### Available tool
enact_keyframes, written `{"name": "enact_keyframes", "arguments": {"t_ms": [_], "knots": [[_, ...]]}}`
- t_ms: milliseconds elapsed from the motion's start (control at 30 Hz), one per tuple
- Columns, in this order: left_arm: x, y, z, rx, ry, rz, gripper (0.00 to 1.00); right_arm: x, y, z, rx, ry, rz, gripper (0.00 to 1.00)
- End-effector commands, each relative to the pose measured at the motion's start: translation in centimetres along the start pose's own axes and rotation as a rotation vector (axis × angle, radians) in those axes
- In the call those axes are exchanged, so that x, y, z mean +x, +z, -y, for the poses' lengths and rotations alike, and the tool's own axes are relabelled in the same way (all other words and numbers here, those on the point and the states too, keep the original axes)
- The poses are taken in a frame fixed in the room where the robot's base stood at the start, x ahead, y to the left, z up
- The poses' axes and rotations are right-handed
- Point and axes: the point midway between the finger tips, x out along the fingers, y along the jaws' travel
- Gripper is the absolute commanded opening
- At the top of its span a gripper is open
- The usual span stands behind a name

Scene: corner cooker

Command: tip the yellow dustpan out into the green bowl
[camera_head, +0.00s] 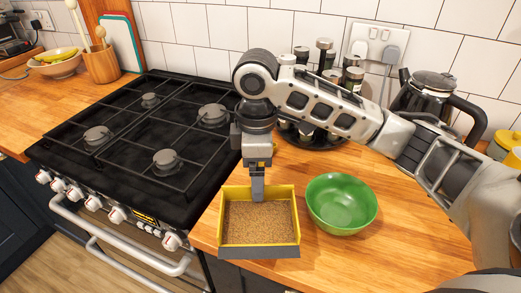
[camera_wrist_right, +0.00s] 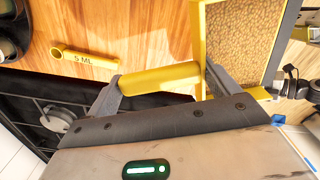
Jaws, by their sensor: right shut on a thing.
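The yellow dustpan (camera_head: 259,252) with a grey front lip is at the front of the counter and looks roughly level. It holds brown granules (camera_head: 258,222). My right gripper (camera_head: 258,194) comes down behind it. In the right wrist view its fingers (camera_wrist_right: 160,79) are shut on the dustpan's yellow handle (camera_wrist_right: 162,76), with the pan's wall (camera_wrist_right: 201,48) beside them. The green bowl (camera_head: 342,205) stands upright on the counter, just right of the dustpan; its visible inside looks empty. It is not in the wrist view. My left gripper is in neither view.
A black gas hob (camera_head: 150,135) lies to the left. A spice rack (camera_head: 318,130) and a black-handled kettle (camera_head: 428,100) stand behind the bowl. A yellow 5 ML measuring spoon (camera_wrist_right: 82,58) shows on the wood in the wrist view.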

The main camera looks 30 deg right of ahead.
Motion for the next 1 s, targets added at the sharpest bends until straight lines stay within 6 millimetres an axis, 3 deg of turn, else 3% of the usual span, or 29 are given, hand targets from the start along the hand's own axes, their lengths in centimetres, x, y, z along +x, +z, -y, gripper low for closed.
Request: {"name": "enact_keyframes", "arguments": {"t_ms": [200, 433, 633, 1000], "knots": [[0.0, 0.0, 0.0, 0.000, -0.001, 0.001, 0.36, -0.4, 0.1, -1.9, -0.562, 0.000, -0.001, 0.60], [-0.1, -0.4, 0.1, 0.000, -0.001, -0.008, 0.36, -0.7, 0.2, -3.1, -0.993, -0.001, -0.002, 0.60], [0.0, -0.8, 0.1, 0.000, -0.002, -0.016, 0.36, -0.8, 0.2, -3.5, -1.145, 0.000, -0.002, 0.60], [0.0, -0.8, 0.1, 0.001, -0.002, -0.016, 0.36, -0.9, 0.2, -3.5, -1.158, 0.001, -0.006, 0.60]]}}
